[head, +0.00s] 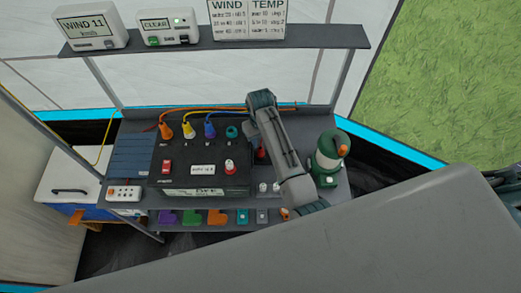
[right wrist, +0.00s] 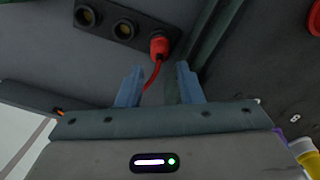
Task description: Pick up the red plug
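The red plug (right wrist: 158,45) sits in the end socket of a dark socket strip (right wrist: 122,28) in the right wrist view. A red cable hangs from it and runs down between my fingers. My right gripper (right wrist: 158,84) is open, with its two blue fingers apart. The plug lies just beyond the fingertips, roughly centred between them, and they do not appear to grip it. In the head view my right arm crosses the bench and hides part of it; a bit of red shows beside the arm, but I cannot tell what it is. My left gripper is not in view.
A black power box (head: 205,175) with coloured plugs on top stands on the bench. A green lantern (head: 327,160) stands right of my arm. A shelf (head: 215,42) with displays is above. Coloured blocks lie on the lower shelf. In the wrist view, two dark sockets adjoin the plug.

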